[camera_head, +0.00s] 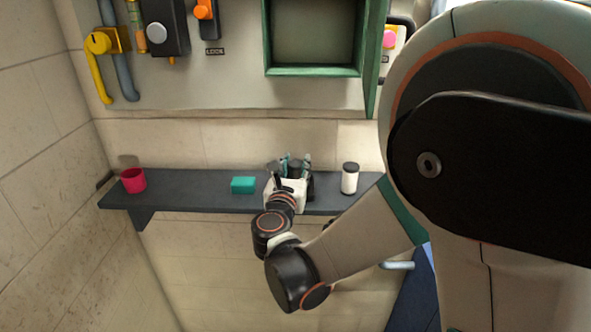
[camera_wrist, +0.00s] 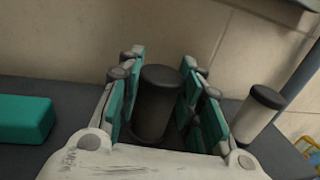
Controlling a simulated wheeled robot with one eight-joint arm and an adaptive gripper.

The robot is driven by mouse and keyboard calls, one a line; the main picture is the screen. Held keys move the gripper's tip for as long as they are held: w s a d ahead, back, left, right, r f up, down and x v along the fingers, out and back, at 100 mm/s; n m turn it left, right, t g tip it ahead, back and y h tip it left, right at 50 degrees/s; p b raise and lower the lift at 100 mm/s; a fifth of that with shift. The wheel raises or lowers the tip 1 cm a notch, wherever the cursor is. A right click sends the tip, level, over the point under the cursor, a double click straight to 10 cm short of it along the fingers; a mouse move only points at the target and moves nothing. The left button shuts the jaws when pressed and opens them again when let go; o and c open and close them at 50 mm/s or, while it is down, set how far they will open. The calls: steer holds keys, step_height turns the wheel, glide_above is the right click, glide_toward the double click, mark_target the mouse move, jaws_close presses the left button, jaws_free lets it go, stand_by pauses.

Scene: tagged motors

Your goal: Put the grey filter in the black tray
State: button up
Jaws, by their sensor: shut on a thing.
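My gripper (camera_head: 295,163) is over the dark shelf, with its teal-padded fingers on either side of a dark grey cylinder. In the wrist view my gripper (camera_wrist: 160,75) is shut on this cylinder, which looks like the grey filter (camera_wrist: 158,105). The filter stands upright between the pads, its flat round top showing. Its lower end is partly hidden by the gripper body, so I cannot tell whether it touches the shelf. No black tray can be made out in either view.
The shelf (camera_head: 214,193) runs along the wall. On it are a red cup (camera_head: 133,180), a teal block (camera_head: 243,185) left of my gripper, and a white cylinder with a black top (camera_head: 349,179) close on the right. A green-framed recess (camera_head: 315,72) is above.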

steer(key=shift+s+r, duration=0.1)
steer(key=shift+r, duration=0.05)
steer(key=o, duration=1.1)
steer(key=s+a, duration=0.2)
steer(key=s, duration=0.9)
steer(key=shift+s+a, duration=0.15)
steer(key=shift+s, duration=0.25)
